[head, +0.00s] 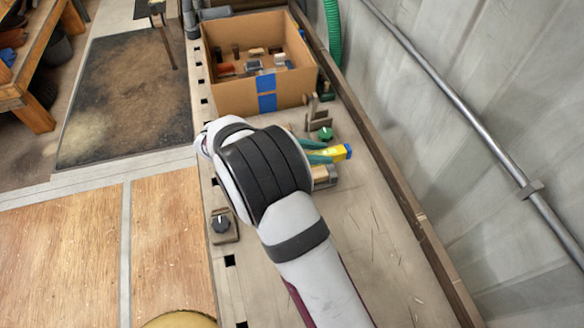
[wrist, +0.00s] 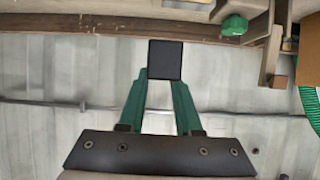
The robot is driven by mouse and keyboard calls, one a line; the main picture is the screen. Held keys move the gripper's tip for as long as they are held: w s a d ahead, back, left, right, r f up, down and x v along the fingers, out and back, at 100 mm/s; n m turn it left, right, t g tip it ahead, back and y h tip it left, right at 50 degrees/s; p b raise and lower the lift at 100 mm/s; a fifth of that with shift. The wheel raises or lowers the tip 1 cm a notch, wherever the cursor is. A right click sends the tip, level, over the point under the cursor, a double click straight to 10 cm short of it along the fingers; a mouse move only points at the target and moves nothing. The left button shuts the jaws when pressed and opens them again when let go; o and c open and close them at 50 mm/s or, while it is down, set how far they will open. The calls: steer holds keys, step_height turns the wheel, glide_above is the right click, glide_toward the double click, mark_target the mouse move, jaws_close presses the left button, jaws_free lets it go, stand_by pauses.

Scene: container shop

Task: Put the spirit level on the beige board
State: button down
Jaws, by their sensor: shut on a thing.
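My gripper (head: 328,152) has green fingers that reach right from behind my wrist in the head view. They are shut on a yellow piece with a blue end (head: 340,153), which looks like the spirit level. In the wrist view my gripper (wrist: 162,82) holds it between both fingertips, and its dark square end (wrist: 165,60) faces the camera. A small beige block (head: 325,177) lies on the bench just below the held piece in the head view. It is partly hidden by my arm, and I cannot tell whether it is the beige board.
A cardboard box (head: 235,92) with several small items stands at the back of the bench (head: 375,240). A metal bracket (head: 318,112) and a green knob (head: 325,134) stand beyond my gripper. A dark knob (head: 221,224) is at the left edge. The front right bench is clear.

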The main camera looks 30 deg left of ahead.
steer(key=a+f, duration=0.1)
steer(key=a, duration=0.1)
steer(key=s+a+f, duration=0.1)
steer(key=a, duration=0.1)
steer(key=a+f, duration=0.1)
steer(key=a, duration=0.1)
steer(key=shift+s+f, duration=0.15)
steer(key=shift+f, duration=0.25)
steer(key=shift+a+f, duration=0.25)
steer(key=shift+f, duration=1.85)
steer(key=shift+f, duration=0.1)
steer(key=c, duration=0.6)
jaws_free()
